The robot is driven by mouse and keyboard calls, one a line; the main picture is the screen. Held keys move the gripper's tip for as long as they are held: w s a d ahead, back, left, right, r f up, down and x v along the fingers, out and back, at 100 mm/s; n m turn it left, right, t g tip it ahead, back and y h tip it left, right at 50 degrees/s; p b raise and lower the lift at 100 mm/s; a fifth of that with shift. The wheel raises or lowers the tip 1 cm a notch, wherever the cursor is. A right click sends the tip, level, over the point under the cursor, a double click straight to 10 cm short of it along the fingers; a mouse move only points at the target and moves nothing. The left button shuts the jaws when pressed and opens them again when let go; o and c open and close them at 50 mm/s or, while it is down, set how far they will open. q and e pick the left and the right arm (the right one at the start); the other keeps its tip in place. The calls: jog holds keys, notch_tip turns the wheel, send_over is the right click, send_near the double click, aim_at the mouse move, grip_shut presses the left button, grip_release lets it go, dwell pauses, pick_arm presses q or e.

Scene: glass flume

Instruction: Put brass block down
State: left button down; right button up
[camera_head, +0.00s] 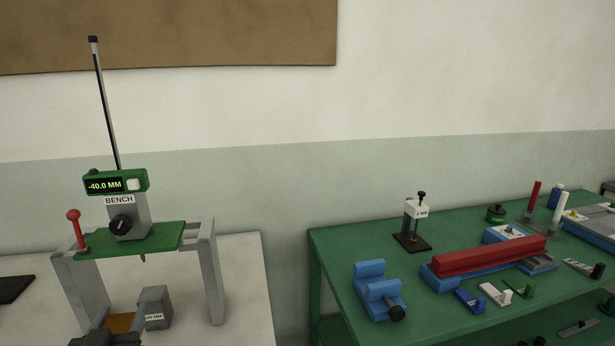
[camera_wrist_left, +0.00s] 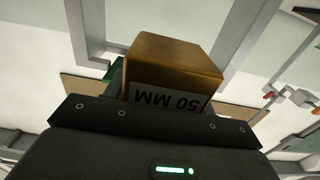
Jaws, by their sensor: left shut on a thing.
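The brass block (camera_wrist_left: 175,62), labelled 50 MM, is held in my left gripper (camera_wrist_left: 155,100) in the left wrist view. In the head view the brass block (camera_head: 120,322) shows at the bottom left, with my left gripper (camera_head: 110,338) in front of it and cut off by the frame edge. The block is between the legs of the grey gauge frame, below its green plate (camera_head: 135,240). I cannot tell whether the block touches the surface below. My right gripper is not in view.
A grey labelled block (camera_head: 155,305) stands just right of the brass block. The gauge frame's legs (camera_head: 212,285) flank the space. A display reading -40.0 MM (camera_head: 115,184) and a red-knobbed lever (camera_head: 76,232) are above. A crowded green bench (camera_head: 345,255) stands to the right.

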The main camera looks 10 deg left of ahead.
pick_arm(q)
jog(key=shift+w+d+f+h, duration=0.1)
jog(key=shift+w+d+h, duration=0.05)
jog(key=shift+d, duration=0.3)
jog(key=shift+w+d+f+h, duration=0.1)
jog(key=shift+d+h, duration=0.05)
jog(key=shift+d, duration=0.3)
jog(key=w+d+f+m+h, duration=0.1)
jog(key=d+h, duration=0.1)
jog(key=d, duration=0.6)
jog(key=d+f+m+t+h, duration=0.1)
jog(key=d+f+m+h, duration=0.1)
jog(key=d, duration=0.6)
jog(key=shift+w+d+m+h, duration=0.15)
jog(key=shift+w+m+h, duration=0.2)
jog(key=shift+h, duration=0.25)
